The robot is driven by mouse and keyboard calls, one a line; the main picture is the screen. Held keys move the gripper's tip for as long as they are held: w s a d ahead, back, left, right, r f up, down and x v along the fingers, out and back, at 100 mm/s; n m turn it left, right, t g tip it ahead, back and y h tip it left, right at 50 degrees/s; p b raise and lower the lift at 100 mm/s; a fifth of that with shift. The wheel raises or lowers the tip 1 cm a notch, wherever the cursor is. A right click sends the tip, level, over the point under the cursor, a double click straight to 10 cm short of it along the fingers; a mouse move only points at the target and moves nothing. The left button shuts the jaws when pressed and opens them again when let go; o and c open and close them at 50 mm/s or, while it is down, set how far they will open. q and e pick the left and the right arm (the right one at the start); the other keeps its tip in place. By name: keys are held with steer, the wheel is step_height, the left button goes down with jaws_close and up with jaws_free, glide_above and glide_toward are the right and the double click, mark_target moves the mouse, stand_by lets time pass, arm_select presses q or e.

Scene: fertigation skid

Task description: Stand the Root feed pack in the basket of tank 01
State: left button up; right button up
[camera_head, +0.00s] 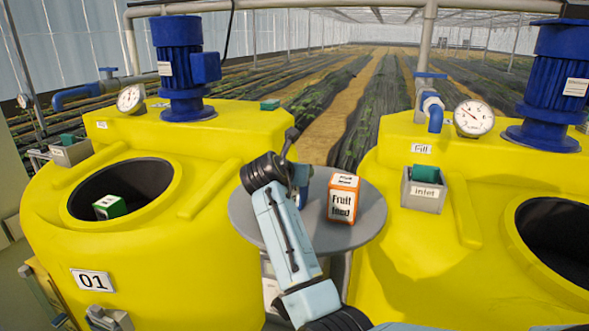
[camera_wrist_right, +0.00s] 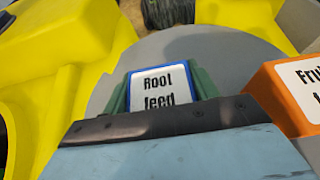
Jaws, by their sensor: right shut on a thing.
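The Root feed pack (camera_wrist_right: 165,88), white-faced with a blue edge, stands between the green fingers of my right gripper (camera_wrist_right: 160,84) in the right wrist view. The gripper is shut on it, over the round grey table. In the head view my right arm mostly hides the pack and gripper. Tank 01 (camera_head: 215,262) is the yellow tank at left, with a dark round opening (camera_head: 150,177). A green-and-white pack (camera_head: 110,206) sits inside that opening. The basket itself cannot be made out. My left gripper is not in view.
The orange Fruit feed pack (camera_head: 343,198) stands on the grey table (camera_head: 362,226), close right of my right gripper. A second yellow tank (camera_head: 420,255) with an inlet box (camera_head: 423,190) is at right.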

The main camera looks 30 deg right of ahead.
steer(key=o, duration=1.2)
steer(key=shift+r, duration=0.1)
